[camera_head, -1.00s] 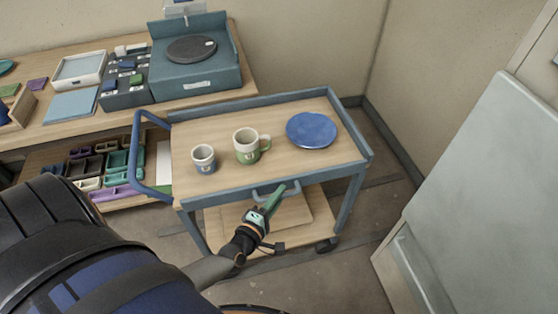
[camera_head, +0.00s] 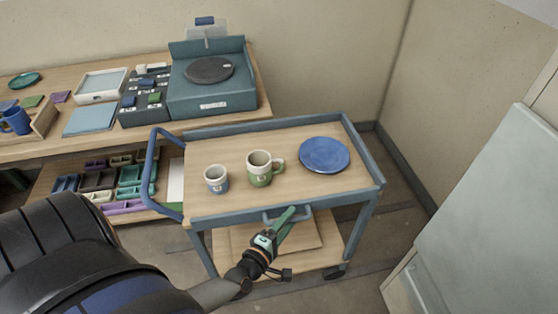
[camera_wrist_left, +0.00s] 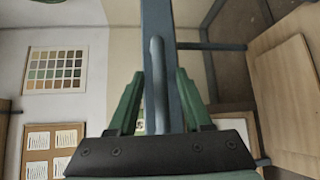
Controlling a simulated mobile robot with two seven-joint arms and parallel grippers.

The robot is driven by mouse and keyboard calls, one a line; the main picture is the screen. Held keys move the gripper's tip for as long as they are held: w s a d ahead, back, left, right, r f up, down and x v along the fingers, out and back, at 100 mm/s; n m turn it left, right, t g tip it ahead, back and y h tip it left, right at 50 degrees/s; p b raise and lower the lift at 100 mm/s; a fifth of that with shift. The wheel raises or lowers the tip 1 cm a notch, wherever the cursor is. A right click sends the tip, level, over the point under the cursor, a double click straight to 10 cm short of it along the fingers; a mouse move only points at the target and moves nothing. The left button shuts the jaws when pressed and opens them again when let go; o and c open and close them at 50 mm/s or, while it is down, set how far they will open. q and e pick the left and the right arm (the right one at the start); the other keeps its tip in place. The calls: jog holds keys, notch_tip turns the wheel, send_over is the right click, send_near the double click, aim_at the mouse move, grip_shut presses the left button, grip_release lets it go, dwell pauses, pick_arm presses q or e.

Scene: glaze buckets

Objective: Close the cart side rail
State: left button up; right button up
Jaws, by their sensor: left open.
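The cart (camera_head: 240,152) has a wooden top with raised blue-grey edges at the back and right. Its near side rail (camera_head: 335,203) runs along the front edge, level with or below the wooden top, with a looped handle (camera_head: 270,219) on its outer face. My left gripper (camera_head: 291,213) has green fingers and is at this handle. In the left wrist view the open fingers (camera_wrist_left: 158,85) stand on either side of the handle bar (camera_wrist_left: 157,75), with the rail (camera_wrist_left: 155,25) behind it. Whether a finger touches the bar cannot be told. My right gripper is not in view.
A small blue-white mug (camera_head: 216,180), a green-white mug (camera_head: 261,170) and a blue plate (camera_head: 324,154) stand on the cart. A blue push handle (camera_head: 149,170) is at its left end. A pale cabinet (camera_head: 480,200) is at right, a workbench (camera_head: 95,138) behind left.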

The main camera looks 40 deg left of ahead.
pick_arm(q)
jog(key=s+r, duration=0.1)
jog(key=s, duration=1.1)
jog(key=shift+d+r+b, duration=0.3)
jog(key=shift+d+r, duration=0.05)
jog(key=shift+d, duration=0.05)
jog(key=shift+d, duration=0.1)
jog(key=s+d+f+m+g+h, duration=0.1)
jog(key=d+f+m+g+h, duration=0.2)
jog(key=m, duration=1.9)
jog(key=shift+s+d+f+g+h, duration=0.2)
jog(key=shift+d+f+g+h, duration=0.1)
jog(key=shift+d+f+g, duration=2.05)
jog(key=shift+d+r+t, duration=0.35)
jog(key=shift+d+r, duration=0.1)
jog(key=shift+r, duration=0.15)
